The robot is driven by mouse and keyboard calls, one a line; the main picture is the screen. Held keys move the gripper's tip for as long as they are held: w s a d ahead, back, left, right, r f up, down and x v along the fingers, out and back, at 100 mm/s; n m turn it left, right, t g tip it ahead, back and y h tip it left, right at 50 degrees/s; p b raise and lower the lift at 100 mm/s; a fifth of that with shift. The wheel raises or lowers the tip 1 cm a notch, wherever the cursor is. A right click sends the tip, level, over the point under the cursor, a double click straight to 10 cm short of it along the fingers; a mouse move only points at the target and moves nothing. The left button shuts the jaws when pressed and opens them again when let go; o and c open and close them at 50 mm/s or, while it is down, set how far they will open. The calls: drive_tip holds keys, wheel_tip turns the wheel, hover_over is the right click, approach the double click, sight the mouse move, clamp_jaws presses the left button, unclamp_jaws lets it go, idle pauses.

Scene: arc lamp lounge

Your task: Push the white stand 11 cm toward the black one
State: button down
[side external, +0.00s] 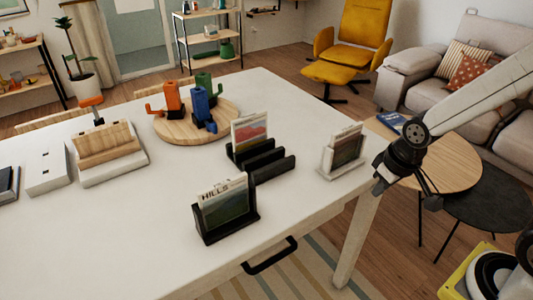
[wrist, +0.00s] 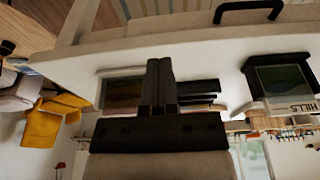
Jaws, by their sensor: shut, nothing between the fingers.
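The white stand (side external: 328,171) is upright near the table's right edge and holds a picture card; it also shows in the wrist view (wrist: 103,74), partly hidden by my fingers. A black stand (side external: 210,232) with a card marked HILLS is at the front edge and also shows in the wrist view (wrist: 252,83). A second black stand (side external: 272,168), with several slots and one card, is left of the white stand. My gripper (side external: 378,186) is shut and empty, just right of the white stand in the side view, with a small gap visible. It also shows in the wrist view (wrist: 159,66).
A round wooden tray (side external: 170,132) with colourful blocky objects is at the back. A wooden block on a white base (side external: 122,168) and a white box (side external: 47,172) are at the left. A black drawer handle (side external: 270,257) juts from the front. Tabletop between the stands is clear.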

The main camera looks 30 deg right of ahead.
drive_tip(key=shift+w+v, duration=0.7)
drive_tip(key=shift+v, duration=2.3)
drive_tip(key=w+d+r+m+g+y, duration=0.1)
drive_tip(key=w+d+r+m+g, duration=0.15)
drive_tip(key=w+d+m, duration=0.95)
drive_tip(key=w+d+f+m+y, duration=0.1)
drive_tip(key=w+d+m, duration=0.25)
drive_tip(key=d, duration=0.35)
drive_tip(key=w+d+f+m+y, duration=0.1)
drive_tip(key=w+d+m, duration=0.25)
drive_tip(key=d, duration=0.45)
drive_tip(key=shift+n, duration=0.5)
drive_tip(key=f, duration=0.5)
drive_tip(key=shift+w, duration=0.4)
drive_tip(key=shift+a+f, duration=0.1)
